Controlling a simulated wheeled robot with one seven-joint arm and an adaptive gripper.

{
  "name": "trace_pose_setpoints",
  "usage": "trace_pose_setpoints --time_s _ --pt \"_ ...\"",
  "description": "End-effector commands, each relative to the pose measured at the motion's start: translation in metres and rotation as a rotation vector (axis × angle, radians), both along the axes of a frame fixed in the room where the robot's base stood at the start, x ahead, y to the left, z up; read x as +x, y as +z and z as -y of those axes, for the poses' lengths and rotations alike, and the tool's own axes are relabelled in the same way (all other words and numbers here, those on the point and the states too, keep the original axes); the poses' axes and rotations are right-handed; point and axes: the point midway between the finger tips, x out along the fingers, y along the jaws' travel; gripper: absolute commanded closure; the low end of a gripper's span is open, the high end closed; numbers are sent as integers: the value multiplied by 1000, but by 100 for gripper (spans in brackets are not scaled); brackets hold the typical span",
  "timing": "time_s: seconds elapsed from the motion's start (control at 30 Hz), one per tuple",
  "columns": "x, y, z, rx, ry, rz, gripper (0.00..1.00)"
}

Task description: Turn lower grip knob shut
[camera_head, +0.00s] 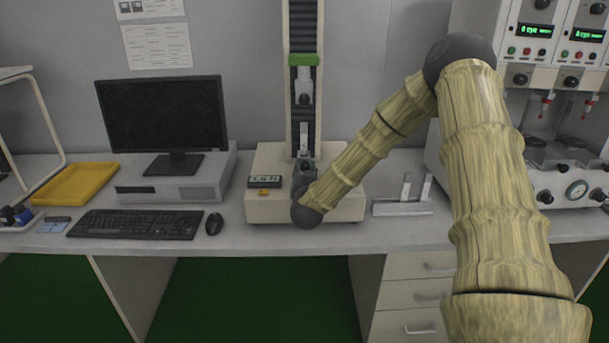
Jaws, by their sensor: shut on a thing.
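The testing machine stands at the centre of the bench, with a beige base (262,208) and a tall column behind it. Its upper grip (303,88) hangs below a green crosshead (303,60). The lower grip (303,138) stands above the base, and its lower part is hidden behind my gripper. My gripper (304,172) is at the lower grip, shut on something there. The lower grip knob itself is hidden by my gripper and wrist, so its position cannot be seen. My arm comes in from the right, across the front of the bench.
A small display box (264,182) sits on the base, left of my gripper. A metal bracket (402,208) stands to the right. A monitor (163,115), keyboard (135,224), mouse (214,223) and yellow tray (75,184) are at left. An instrument with gauges (575,190) is at right.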

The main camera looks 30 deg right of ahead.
Motion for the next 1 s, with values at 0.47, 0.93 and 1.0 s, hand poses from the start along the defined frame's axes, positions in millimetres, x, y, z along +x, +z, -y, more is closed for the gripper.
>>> trace_pose_setpoints --time_s 0.47,0.93,1.0 --pt "0 -1 1 167 -2 101 95" --pt "0 -1 1 176 -2 106 70" --pt "-1 -1 1 176 -2 106 57"
